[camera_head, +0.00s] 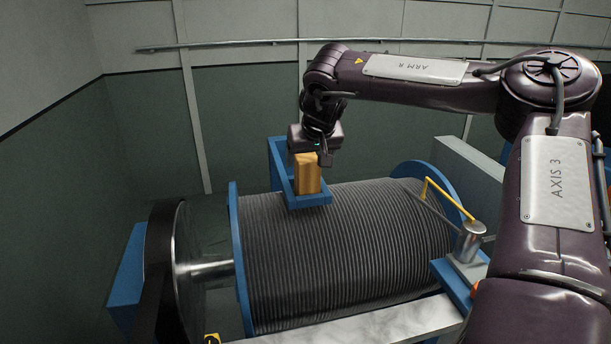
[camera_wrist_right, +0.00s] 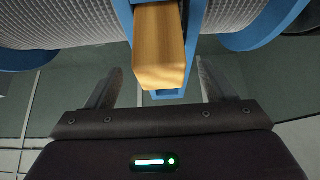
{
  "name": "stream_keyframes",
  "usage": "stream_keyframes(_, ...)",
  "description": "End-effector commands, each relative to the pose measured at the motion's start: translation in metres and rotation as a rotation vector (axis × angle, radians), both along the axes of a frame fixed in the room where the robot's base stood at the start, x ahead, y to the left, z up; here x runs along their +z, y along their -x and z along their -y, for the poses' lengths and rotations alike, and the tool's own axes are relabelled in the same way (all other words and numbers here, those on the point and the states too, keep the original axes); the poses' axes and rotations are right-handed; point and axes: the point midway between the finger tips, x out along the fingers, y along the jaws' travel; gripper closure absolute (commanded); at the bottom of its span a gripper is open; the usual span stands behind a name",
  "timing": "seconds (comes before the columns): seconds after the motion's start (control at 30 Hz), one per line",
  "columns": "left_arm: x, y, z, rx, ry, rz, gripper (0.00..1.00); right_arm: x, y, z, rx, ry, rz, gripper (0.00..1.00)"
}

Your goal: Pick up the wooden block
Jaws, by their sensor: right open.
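The wooden block (camera_head: 307,176) is a light orange-brown upright piece standing in a narrow blue holder (camera_head: 312,200) behind the drum. My right gripper (camera_head: 319,158) is at the block's upper end, behind it in the head view. In the right wrist view the block (camera_wrist_right: 160,48) is in the middle, and the fingers of my open right gripper (camera_wrist_right: 158,70) stand apart on its left and right. Gaps show on both sides, so the fingers do not appear to touch it. The block's lower end is hidden in the holder. My left gripper is not in view.
A large cable drum (camera_head: 345,245) with blue end flanges fills the space in front of the holder. A yellow-handled lever (camera_head: 450,198) stands at the right. A metal rail (camera_head: 230,43) runs along the back wall. Open room lies left of the holder.

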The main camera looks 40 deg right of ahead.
Motion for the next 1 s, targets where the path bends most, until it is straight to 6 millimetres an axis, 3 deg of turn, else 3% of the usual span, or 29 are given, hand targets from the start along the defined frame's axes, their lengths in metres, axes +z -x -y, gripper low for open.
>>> stream_keyframes(0.33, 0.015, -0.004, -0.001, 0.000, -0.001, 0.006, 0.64, -0.041, -0.020, 0.011, -0.001, 0.001, -0.004, 0.23)
stream_keyframes(0.67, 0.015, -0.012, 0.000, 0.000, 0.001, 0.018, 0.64, -0.048, -0.024, 0.013, 0.000, 0.000, 0.000, 0.23)
stream_keyframes(1.0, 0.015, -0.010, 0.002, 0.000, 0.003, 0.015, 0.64, -0.047, -0.024, 0.013, 0.000, 0.000, 0.000, 0.68)
